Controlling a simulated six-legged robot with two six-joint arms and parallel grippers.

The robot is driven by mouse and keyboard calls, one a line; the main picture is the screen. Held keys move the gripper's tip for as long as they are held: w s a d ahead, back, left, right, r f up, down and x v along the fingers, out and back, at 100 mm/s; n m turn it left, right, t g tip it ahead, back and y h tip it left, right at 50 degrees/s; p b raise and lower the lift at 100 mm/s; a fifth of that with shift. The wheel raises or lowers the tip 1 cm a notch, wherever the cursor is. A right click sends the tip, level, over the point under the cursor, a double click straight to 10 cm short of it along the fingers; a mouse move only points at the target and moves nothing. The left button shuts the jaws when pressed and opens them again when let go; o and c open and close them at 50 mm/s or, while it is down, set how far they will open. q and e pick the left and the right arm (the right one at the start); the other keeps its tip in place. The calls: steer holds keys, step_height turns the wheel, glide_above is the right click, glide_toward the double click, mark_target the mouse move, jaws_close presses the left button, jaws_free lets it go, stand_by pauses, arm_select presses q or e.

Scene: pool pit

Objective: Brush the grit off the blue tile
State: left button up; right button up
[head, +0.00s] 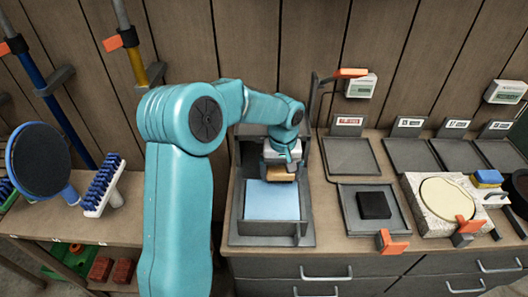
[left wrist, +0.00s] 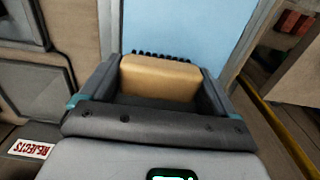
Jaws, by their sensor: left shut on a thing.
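The blue tile (head: 272,201) stands in a dark grey holder (head: 268,236) on the bench. It also fills the upper middle of the left wrist view (left wrist: 185,25). My left gripper (head: 281,170) is at the tile's far edge, shut on a brush with a tan block (left wrist: 160,78). The brush's dark bristles (left wrist: 165,56) point toward the tile's face. I cannot tell whether they touch it. No grit can be made out on the tile at this size. My right gripper is not in view.
A dark tray with a black block (head: 374,205) lies right of the holder. Further right are a stone slab with a cream disc (head: 444,197) and a blue-and-yellow sponge (head: 488,179). A blue-bristled brush (head: 103,186) stands on the left shelf. An orange-tipped post (head: 350,73) rises behind.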

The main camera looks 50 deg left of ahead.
arm_select(q)
steer(key=shift+w+a+r+p, duration=0.1)
steer(key=shift+w+r+p, duration=0.05)
steer(key=shift+r+p, duration=0.35)
step_height(320, 180, up, 3)
steer(key=shift+f+p, duration=0.15)
steer(key=shift+p, duration=0.65)
steer(key=shift+r+p, duration=0.7)
steer(key=shift+r, duration=0.3)
